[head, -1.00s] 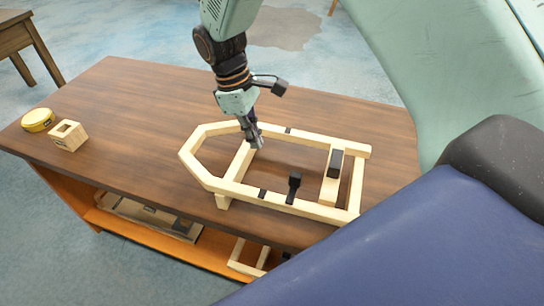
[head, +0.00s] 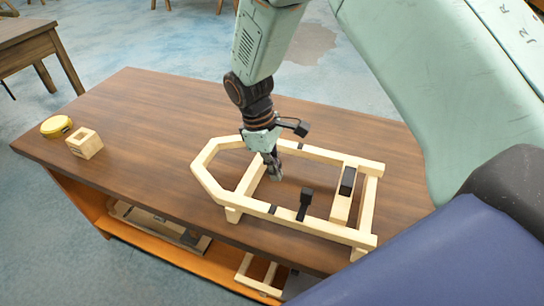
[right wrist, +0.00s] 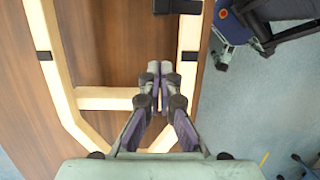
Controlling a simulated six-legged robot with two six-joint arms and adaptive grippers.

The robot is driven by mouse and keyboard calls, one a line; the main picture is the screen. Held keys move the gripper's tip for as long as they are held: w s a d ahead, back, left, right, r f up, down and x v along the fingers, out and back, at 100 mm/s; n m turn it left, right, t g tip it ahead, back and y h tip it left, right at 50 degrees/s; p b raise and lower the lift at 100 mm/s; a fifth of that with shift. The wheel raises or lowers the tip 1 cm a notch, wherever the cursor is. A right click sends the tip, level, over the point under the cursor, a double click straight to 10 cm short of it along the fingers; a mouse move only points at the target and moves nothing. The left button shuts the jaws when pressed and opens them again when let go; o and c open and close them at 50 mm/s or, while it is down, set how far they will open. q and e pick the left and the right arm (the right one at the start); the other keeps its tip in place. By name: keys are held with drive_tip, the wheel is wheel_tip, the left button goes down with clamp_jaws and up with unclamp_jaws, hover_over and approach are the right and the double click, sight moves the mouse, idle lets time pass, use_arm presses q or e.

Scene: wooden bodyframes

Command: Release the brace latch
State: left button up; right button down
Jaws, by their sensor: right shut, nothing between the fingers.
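A pale wooden bodyframe (head: 203,171) with a pointed left end lies on the brown table. A black lever-like piece (head: 305,203) stands at its near rail; I cannot tell for sure that it is the brace latch. A black block (head: 347,181) sits on a short wooden slat (head: 341,207) towards the right end. My right gripper (head: 275,176) is shut and empty, pointing down inside the frame, just right of the crossbar (head: 250,180). In the right wrist view my right gripper (right wrist: 160,72) has its fingertips together between the rails, and a black piece (right wrist: 178,6) shows ahead at the top edge. My left gripper is out of view.
A yellow round tin (head: 56,126) and a small hollow wooden block (head: 85,143) sit at the table's left end. The table (head: 140,110) is clear behind the frame. An orange shelf (head: 150,246) below holds a tray and wooden pieces. Another table (head: 30,38) stands far left.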

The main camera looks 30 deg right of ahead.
sight(305, 204)
drive_tip(key=s+d+f, duration=0.1)
drive_tip(key=f, duration=0.1)
drive_tip(key=s+d+f+p, duration=0.1)
drive_tip(key=s+d, duration=0.1)
drive_tip(key=shift+f, duration=0.35)
drive_tip(key=shift+s, duration=0.1)
